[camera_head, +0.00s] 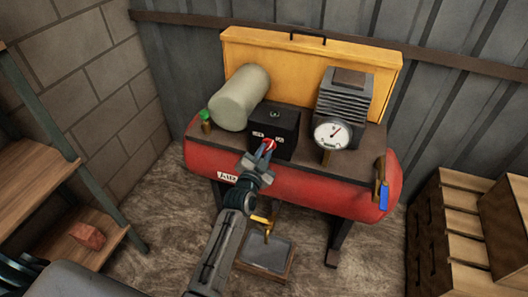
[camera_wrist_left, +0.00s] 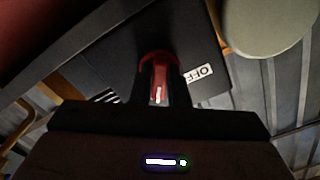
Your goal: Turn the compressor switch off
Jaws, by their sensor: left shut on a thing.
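The compressor (camera_head: 300,186) has a red tank with a dark top plate. On the plate stands a black switch box (camera_head: 287,127) with a red switch knob (camera_head: 269,144) on its front and white labels beside it. My left gripper (camera_head: 266,153) is at the front of the box, shut on the red knob. In the left wrist view the red knob (camera_wrist_left: 158,72) sits between the fingers, with a white mark on it. A label reading OFF (camera_wrist_left: 201,72) shows to its right, rotated. My right gripper is in neither view.
A pressure gauge (camera_head: 333,132) and a finned motor (camera_head: 346,96) stand right of the box, a pale cylinder (camera_head: 240,97) left. A yellow panel (camera_head: 300,60) is behind. Wooden shelves (camera_head: 40,130) are at left, drawers (camera_head: 455,225) at right. A tray (camera_head: 265,256) lies below.

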